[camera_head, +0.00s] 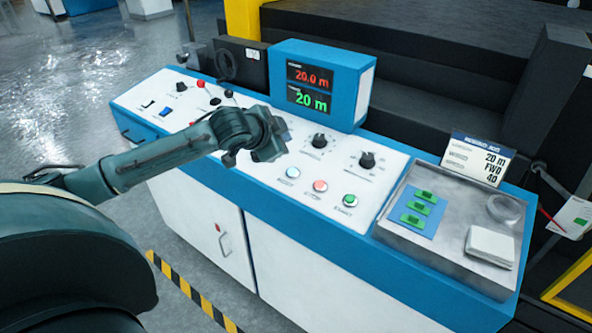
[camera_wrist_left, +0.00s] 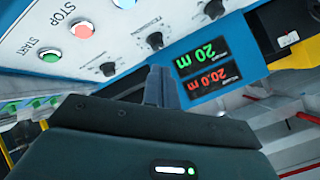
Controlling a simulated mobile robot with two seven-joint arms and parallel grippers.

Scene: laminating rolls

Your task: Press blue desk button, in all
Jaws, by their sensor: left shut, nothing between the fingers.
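The blue button (camera_head: 293,172) is a pale blue lit round button on the sloping white panel of the desk. It is the leftmost of a row with a red button (camera_head: 320,186) and a green button (camera_head: 350,200). In the left wrist view the blue button (camera_wrist_left: 124,3) is cut by the top edge, with the red button (camera_wrist_left: 82,30) and green button (camera_wrist_left: 51,55) beside it. My left gripper (camera_head: 268,153) is shut and empty, up and left of the blue button in the head view and apart from it. Its fingers (camera_wrist_left: 157,62) show in the wrist view. My right gripper is out of view.
Black knobs (camera_head: 319,141) sit behind the buttons. A blue display box (camera_head: 365,90) reading 20.0 m and 20 m rises at the desk's back. A grey tray (camera_head: 405,251) with green pieces, a white cloth and a clear ring lies right. A small sign (camera_head: 478,160) stands behind it.

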